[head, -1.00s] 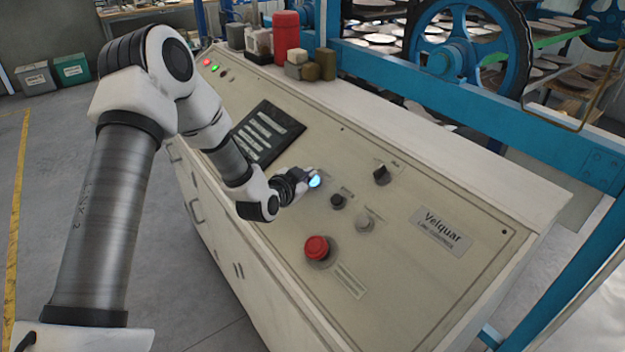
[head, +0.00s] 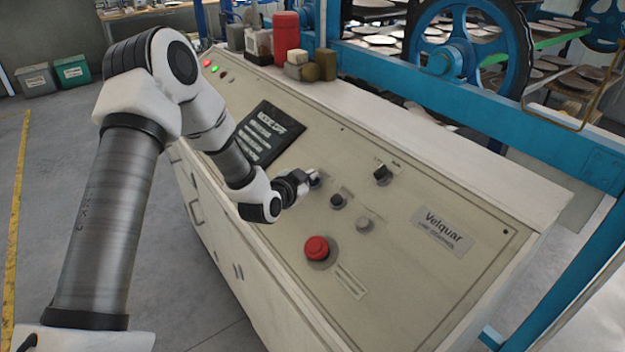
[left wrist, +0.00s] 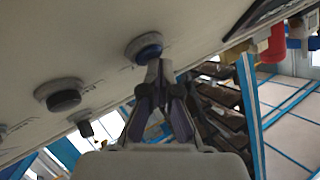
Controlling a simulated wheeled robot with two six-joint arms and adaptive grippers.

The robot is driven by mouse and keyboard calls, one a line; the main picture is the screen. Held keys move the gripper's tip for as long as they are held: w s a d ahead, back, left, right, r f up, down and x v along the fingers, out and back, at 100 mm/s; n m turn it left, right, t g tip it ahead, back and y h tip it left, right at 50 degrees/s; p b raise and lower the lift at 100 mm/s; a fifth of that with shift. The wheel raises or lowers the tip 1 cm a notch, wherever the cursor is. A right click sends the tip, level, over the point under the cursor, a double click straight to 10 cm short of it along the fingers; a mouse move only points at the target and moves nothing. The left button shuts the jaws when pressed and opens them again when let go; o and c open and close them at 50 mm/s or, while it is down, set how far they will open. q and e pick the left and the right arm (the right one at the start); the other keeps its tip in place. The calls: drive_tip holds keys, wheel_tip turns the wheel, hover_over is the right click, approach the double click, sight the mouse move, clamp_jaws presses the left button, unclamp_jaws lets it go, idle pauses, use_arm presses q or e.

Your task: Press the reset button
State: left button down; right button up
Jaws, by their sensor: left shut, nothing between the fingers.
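A slanted beige control panel (head: 410,262) carries several buttons and a knob; their small labels are too blurred for me to tell which says reset. My left gripper (head: 310,175) is shut and empty, its tips at a round button (head: 317,184) that it partly covers. In the left wrist view this button (left wrist: 144,46) has a blue face, and the closed fingertips (left wrist: 158,66) are right at it; I cannot tell if they touch. A black button (head: 338,201), a grey button (head: 363,224) and a red mushroom button (head: 317,248) sit nearby. My right gripper is not in view.
A black selector knob (head: 382,173) is to the right of the gripper, and a dark display (head: 268,135) to its left. Red and green lamps are at the panel's far end. A red canister (head: 286,38) and small blocks stand on the top ledge. Blue machinery is behind.

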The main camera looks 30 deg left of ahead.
use_arm(q)
drive_tip(key=shift+s+a+r+p, duration=0.15)
drive_tip(key=shift+s+r+p, duration=0.1)
drive_tip(key=shift+r+p, duration=0.4)
drive_tip(key=shift+s, duration=0.15)
drive_tip(key=shift+r, duration=0.1)
drive_tip(key=shift+r+p, duration=0.25)
drive_tip(key=shift+p, duration=0.2)
drive_tip(key=s+r+p, duration=0.1)
drive_tip(key=r+p, duration=0.1)
drive_tip(key=s+a+r+p, duration=0.1)
drive_tip(key=p, duration=0.1)
drive_tip(key=shift+s+r, duration=0.15)
drive_tip(key=shift+r, duration=0.2)
